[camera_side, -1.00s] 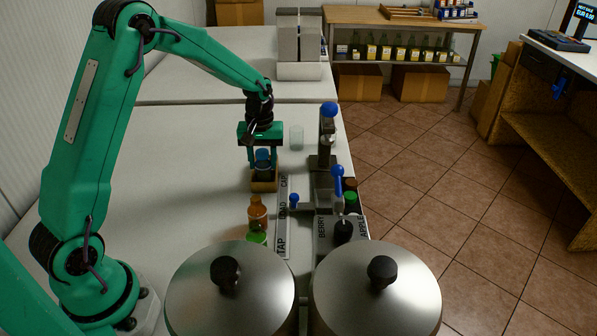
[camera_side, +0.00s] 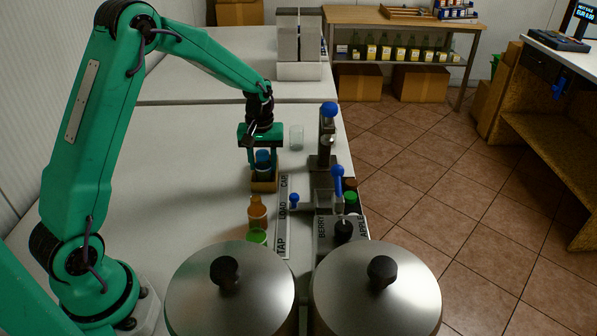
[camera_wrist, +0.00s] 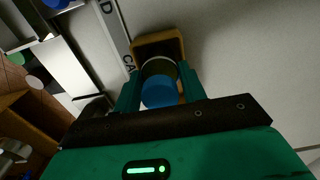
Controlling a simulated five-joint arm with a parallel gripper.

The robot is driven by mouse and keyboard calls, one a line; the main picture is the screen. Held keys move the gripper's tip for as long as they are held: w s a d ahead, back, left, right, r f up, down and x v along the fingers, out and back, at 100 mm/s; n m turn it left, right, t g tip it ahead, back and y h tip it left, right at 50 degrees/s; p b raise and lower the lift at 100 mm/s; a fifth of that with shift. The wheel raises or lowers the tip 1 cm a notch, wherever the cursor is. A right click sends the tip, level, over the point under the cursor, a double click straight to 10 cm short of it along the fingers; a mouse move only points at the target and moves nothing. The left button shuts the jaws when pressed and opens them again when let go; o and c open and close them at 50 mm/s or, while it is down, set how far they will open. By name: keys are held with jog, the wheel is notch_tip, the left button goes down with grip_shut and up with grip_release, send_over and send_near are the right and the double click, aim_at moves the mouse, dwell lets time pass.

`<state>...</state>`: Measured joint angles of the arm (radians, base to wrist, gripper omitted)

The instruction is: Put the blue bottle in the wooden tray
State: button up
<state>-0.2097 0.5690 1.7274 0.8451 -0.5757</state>
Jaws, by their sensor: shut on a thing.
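The blue bottle, with a blue cap, shows in the side view (camera_side: 263,158) and in the wrist view (camera_wrist: 160,90). My gripper (camera_side: 263,163) is shut on it from above, with a green finger on each side; the gripper also shows in the wrist view (camera_wrist: 160,88). The wooden tray (camera_side: 264,186) is a small brown open box on the white counter. The bottle is upright at the tray, its lower part hidden by the tray's front wall. The tray's far wall also shows in the wrist view (camera_wrist: 158,42). I cannot tell whether the bottle touches the tray floor.
An orange bottle (camera_side: 257,213) and a green-topped item (camera_side: 257,237) stand nearer the camera. A clear glass (camera_side: 296,137) and a blue-knobbed tap post (camera_side: 327,140) stand to the right. Two large lidded pots (camera_side: 230,295) fill the front. The counter left of the tray is clear.

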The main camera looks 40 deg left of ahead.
jog(key=shift+f, duration=0.2)
jog(key=o, duration=1.4)
jog(key=shift+o, duration=0.2)
jog(key=shift+r, duration=3.95)
